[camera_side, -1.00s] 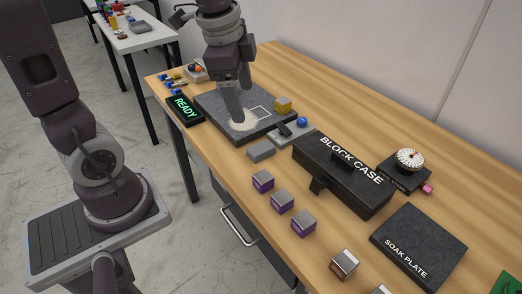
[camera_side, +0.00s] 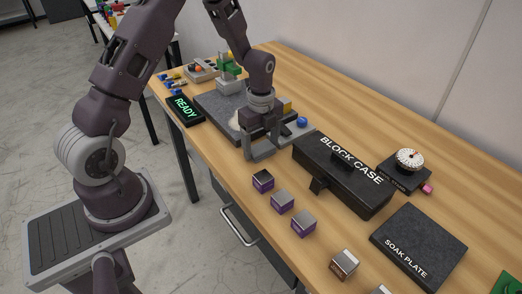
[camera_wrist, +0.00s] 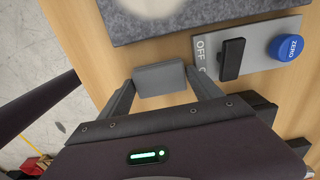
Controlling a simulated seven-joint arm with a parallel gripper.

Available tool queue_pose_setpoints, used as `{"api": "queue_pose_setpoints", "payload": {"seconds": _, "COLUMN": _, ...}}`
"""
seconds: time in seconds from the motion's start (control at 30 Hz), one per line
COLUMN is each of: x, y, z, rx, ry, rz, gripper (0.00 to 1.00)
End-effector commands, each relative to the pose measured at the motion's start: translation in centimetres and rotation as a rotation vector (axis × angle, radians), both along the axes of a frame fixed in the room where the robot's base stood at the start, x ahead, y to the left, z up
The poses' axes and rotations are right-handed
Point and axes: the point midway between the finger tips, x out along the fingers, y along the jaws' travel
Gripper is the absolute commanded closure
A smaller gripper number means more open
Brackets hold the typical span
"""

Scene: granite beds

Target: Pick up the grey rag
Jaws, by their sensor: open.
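The grey rag looks like a small flat grey pad (camera_wrist: 160,78), lying on the wooden bench just below the granite plate in the wrist view. My gripper (camera_wrist: 160,80) is open, with one finger at each side of the pad. The wrist view does not clearly show whether the fingers touch it. In the side view my gripper (camera_side: 262,152) is low over the bench where the pad lies and mostly hides it.
The granite plate (camera_side: 212,104) with a pale patch lies behind my gripper. A switch panel (camera_wrist: 255,62) with a blue ZERO button (camera_wrist: 287,47) is close to the right finger. The black block case (camera_side: 342,172) stands to the right. Purple-sided blocks (camera_side: 263,181) stand in front.

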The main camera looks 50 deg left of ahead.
Motion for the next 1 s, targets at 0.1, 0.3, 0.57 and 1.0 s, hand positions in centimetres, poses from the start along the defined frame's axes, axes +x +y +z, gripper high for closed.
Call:
{"api": "queue_pose_setpoints", "payload": {"seconds": 0.1, "x": 0.0, "y": 0.0, "z": 0.0, "rx": 0.0, "ry": 0.0, "rz": 0.0, "gripper": 0.3}}
{"api": "queue_pose_setpoints", "payload": {"seconds": 0.3, "x": 0.0, "y": 0.0, "z": 0.1, "rx": 0.0, "ry": 0.0, "rz": 0.001, "gripper": 0.7}}
{"api": "queue_pose_setpoints", "payload": {"seconds": 0.57, "x": 0.0, "y": 0.0, "z": 0.6, "rx": 0.0, "ry": -0.001, "rz": 0.001, "gripper": 0.71}}
{"api": "queue_pose_setpoints", "payload": {"seconds": 1.0, "x": 0.0, "y": 0.0, "z": 9.7, "rx": 0.0, "ry": -0.001, "rz": 0.001, "gripper": 0.71}}
